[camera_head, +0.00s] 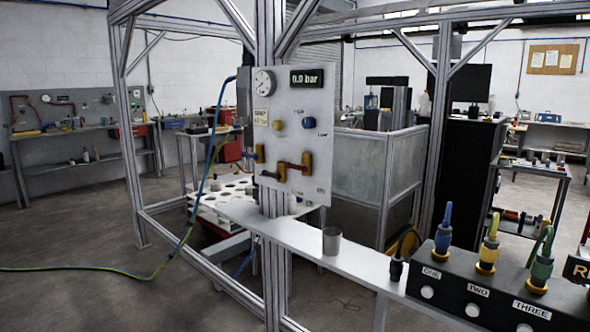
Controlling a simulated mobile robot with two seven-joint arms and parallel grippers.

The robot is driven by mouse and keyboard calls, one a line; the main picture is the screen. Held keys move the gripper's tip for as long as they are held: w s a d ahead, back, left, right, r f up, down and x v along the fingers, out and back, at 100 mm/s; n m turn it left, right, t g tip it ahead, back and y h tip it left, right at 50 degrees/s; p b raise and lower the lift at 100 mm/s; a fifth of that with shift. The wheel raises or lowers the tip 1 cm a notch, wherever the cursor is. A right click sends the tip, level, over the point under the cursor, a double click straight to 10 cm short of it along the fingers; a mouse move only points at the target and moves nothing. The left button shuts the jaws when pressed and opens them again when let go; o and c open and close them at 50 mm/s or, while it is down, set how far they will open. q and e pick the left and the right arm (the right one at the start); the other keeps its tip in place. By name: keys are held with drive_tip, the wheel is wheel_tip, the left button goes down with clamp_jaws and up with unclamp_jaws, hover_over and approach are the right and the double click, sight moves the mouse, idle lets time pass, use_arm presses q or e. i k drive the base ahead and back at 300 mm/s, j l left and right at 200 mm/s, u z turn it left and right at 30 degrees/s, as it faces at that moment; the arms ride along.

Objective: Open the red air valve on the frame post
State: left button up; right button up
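A light grey panel (318,106) is fixed to the aluminium frame post (267,40). Low on it, a red lever or tube (292,166) runs between two yellow-orange fittings; this may be the red air valve, but the picture is too small to be sure. A dark piece with a yellow-orange fitting (259,153) is at the panel's left edge. Above are a yellow knob (278,124), a blue knob (308,123), a round gauge (264,83) and a display (306,78) reading 0.0 bar. Neither of my grippers is in view.
A narrow grey shelf (300,235) runs below the panel, bearing a grey cup (332,241). At right is a black box (452,280) with coloured plugs labelled ONE, TWO, THREE. A blue hose (204,180) and a green-yellow hose (120,272) hang left of the post.

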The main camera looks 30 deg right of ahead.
sight(289, 165)
drive_tip(key=i+l+z, duration=0.15)
drive_tip(key=i+z, duration=0.2)
drive_tip(key=i, duration=0.15)
drive_tip(key=i+z, duration=0.35)
drive_tip(key=i+l, duration=0.05)
drive_tip(key=i, duration=0.05)
